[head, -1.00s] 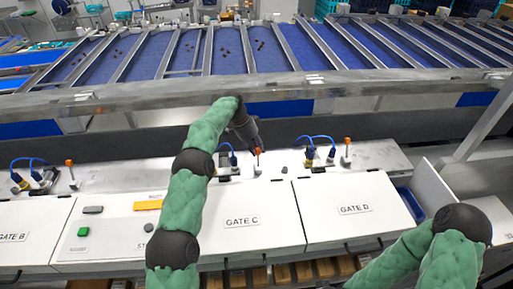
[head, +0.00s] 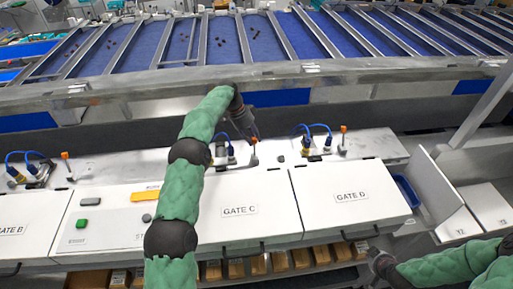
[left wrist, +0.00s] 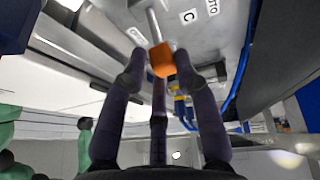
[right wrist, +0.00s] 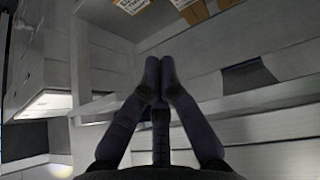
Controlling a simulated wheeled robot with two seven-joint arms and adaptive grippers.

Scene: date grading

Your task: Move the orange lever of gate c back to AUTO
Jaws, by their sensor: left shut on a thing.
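The orange lever of gate C (head: 254,142) stands on the metal ledge behind the white cover marked GATE C (head: 245,215). My left gripper (head: 250,137) is at its top, reaching down from behind. In the left wrist view, the orange knob (left wrist: 162,61) on its metal stem sits between the fingertips (left wrist: 162,68), beside a plate marked C. The gripper is shut on it. My right gripper (right wrist: 160,65) is shut and empty, low in front of the bench at the lower right.
The gate D lever (head: 343,131) and blue-cabled connectors (head: 306,142) stand to the right; another orange lever (head: 66,157) is at the left. A green button (head: 82,223) and a yellow plate (head: 146,196) lie left of my left arm. Boxes (head: 258,265) sit below the bench.

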